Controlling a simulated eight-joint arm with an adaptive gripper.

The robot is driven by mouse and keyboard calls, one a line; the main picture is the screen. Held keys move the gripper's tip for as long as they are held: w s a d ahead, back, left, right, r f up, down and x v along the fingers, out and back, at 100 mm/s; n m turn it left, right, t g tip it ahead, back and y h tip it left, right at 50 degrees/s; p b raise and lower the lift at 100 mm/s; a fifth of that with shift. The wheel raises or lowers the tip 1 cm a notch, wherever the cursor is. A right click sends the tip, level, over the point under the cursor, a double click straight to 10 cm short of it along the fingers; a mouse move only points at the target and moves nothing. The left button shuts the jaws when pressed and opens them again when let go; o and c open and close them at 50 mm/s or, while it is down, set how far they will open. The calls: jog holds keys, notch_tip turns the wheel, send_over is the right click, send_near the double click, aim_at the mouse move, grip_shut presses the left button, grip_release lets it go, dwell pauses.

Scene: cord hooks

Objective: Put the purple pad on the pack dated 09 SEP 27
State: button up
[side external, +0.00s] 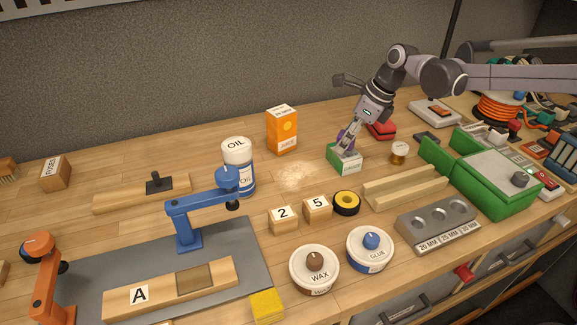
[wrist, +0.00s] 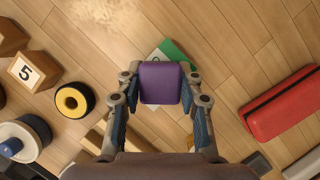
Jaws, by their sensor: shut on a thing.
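My gripper (wrist: 160,85) is shut on the purple pad (wrist: 161,82), which sits between its two fingers in the wrist view. Below the pad is a green and white pack (wrist: 174,50), partly hidden by the pad and fingers. In the side view my gripper (side external: 349,143) points down at this pack (side external: 345,163), its fingertips at the pack's top. I cannot tell whether the pad touches the pack. An orange carton (side external: 282,131) stands to its left. No date is legible on either pack.
A red case (side external: 381,130) lies behind the green pack, and a small jar (side external: 398,153) stands to its right. The yellow-and-black roll (side external: 346,203), wooden number blocks (side external: 317,207) and grooved wooden block (side external: 405,187) are in front.

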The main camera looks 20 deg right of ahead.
jog(key=o, duration=1.1)
jog(key=shift+f, duration=0.1)
jog(key=shift+o, duration=0.2)
jog(key=v, duration=1.2)
jog(key=s+d+n+t+h, duration=0.1)
jog(key=s+d+n, duration=0.2)
jog(key=s+n, duration=0.4)
jog(key=s+d+f+n+t, duration=0.1)
jog(key=s+f+n, duration=0.2)
jog(key=s+n, duration=0.2)
jog(key=s+d+f+n+t+h, duration=0.1)
jog(key=s+d+f+n, duration=0.1)
jog(key=s+n, duration=0.4)
jog(key=s+d+f+n+t+h, duration=0.1)
jog(key=s+f+n, duration=0.3)
jog(key=n, duration=0.5)
jog(key=shift+s+d+f, duration=0.4)
jog(key=shift+s+d, duration=0.15)
jog(key=shift+s, duration=0.2)
